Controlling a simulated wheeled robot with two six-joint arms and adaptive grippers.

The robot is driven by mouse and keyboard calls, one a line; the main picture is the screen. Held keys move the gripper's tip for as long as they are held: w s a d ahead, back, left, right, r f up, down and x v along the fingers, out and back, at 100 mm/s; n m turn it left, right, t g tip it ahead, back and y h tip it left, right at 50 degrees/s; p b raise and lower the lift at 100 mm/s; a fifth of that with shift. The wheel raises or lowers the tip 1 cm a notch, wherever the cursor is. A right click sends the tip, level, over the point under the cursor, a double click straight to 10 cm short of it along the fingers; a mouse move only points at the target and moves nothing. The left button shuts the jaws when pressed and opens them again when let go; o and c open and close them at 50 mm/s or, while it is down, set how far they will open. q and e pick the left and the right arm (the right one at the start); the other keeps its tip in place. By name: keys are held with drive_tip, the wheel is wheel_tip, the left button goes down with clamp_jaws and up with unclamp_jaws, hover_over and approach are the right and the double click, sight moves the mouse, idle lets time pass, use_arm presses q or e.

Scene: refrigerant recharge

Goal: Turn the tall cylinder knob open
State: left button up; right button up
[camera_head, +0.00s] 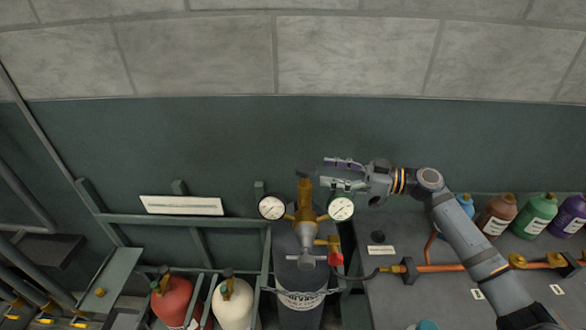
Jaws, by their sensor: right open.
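The tall cylinder (299,290) is dark grey with a pale printed label and stands at the lower middle. A brass valve assembly rises from it. A dark round knob (305,168) sits at the top of the brass stem. My right gripper (328,173) comes in from the right, level with the knob. Its two fingers are apart and point left toward the knob. The fingertips are close to the knob's right side; I cannot tell whether they touch it. My left gripper is out of view.
Two round gauges (272,207) (341,208) flank the brass stem, with the right one just below my gripper. A red part (336,259) and hose sit lower. Red (172,300) and white (233,304) cylinders stand left. Several coloured bottles (538,214) line the right bench.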

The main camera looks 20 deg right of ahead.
sight(315, 167)
drive_tip(key=a, duration=0.1)
drive_tip(key=a+r+p, duration=0.1)
drive_tip(key=w+a+p, duration=0.1)
drive_tip(key=a, duration=0.1)
drive_tip(key=shift+w+r, duration=0.1)
drive_tip(key=shift+r, duration=0.05)
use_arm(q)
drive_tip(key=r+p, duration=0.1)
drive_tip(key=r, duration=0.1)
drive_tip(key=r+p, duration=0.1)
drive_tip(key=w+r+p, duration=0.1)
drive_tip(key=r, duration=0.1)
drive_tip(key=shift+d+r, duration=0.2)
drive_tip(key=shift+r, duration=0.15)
use_arm(e)
drive_tip(key=x, duration=0.6)
drive_tip(key=shift+f, duration=0.45)
drive_tip(key=shift+w+a, duration=0.15)
drive_tip(key=shift+w, duration=0.05)
drive_tip(key=c, duration=0.9)
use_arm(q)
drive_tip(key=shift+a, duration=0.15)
use_arm(e)
drive_tip(key=shift+w+a, duration=0.1)
drive_tip(key=shift+c, duration=1.2)
